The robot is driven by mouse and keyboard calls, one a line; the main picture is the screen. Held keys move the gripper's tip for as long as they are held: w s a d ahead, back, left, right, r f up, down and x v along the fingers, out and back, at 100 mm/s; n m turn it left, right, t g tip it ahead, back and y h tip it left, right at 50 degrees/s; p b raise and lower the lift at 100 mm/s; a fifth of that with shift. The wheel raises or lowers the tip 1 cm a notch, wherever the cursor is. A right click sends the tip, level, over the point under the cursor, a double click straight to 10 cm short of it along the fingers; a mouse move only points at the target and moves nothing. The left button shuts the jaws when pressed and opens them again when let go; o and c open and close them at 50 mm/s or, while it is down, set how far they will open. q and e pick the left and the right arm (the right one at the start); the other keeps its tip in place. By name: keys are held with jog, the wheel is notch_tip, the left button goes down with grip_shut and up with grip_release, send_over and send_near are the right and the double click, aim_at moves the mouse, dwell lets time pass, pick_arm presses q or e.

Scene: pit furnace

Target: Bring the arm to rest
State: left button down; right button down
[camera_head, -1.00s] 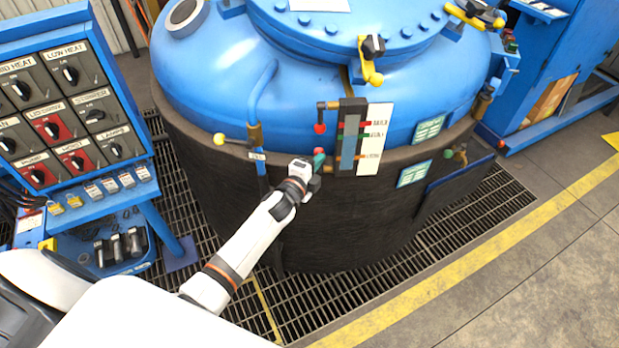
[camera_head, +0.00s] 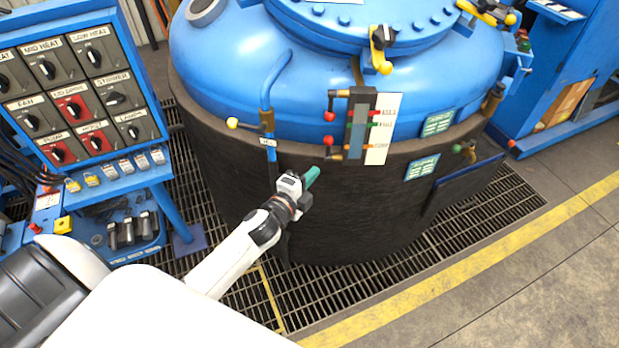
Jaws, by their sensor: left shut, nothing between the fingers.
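My left arm (camera_head: 240,245) comes in from the lower left and reaches up toward the blue vessel. Its gripper (camera_head: 312,175) has green fingertips. The fingers are shut and empty, just below and left of the level gauge on the vessel's front. The fingertips look apart from the red-knobbed valve (camera_head: 328,141) above them, though the exact depth gap cannot be told. My right gripper is not in view.
The blue vessel (camera_head: 235,75) with its dark jacket (camera_head: 360,215) fills the middle. The level gauge (camera_head: 357,128) and small valves stick out from it. A switch panel (camera_head: 72,80) stands at left. Open floor (camera_head: 540,270) lies at right.

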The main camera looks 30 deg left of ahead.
pick_arm(q)
jog(key=shift+s+a, duration=0.15)
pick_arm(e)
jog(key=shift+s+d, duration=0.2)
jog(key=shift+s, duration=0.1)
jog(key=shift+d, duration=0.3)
pick_arm(q)
jog(key=s+f+n+g+y, duration=0.1)
jog(key=s+f+n+g, duration=0.4)
jog(key=f, duration=0.9)
jog(key=s+f+n+g, duration=0.25)
jog(key=s+f, duration=0.55)
jog(key=f, duration=0.6)
jog(key=s+d+f+n+g, duration=0.1)
jog(key=s+f+n+g, duration=0.1)
jog(key=s+f, duration=0.4)
jog(key=s+f+n+g+b, duration=0.1)
jog(key=s+f+n+g, duration=0.2)
jog(key=s, duration=1.2)
jog(key=s+d+f+n+g, duration=0.1)
jog(key=s+f+n+g, duration=0.2)
jog(key=s+f, duration=0.7)
jog(key=shift+s+d+b, duration=0.3)
jog(key=shift+s+b, duration=0.1)
jog(key=shift+s, duration=0.2)
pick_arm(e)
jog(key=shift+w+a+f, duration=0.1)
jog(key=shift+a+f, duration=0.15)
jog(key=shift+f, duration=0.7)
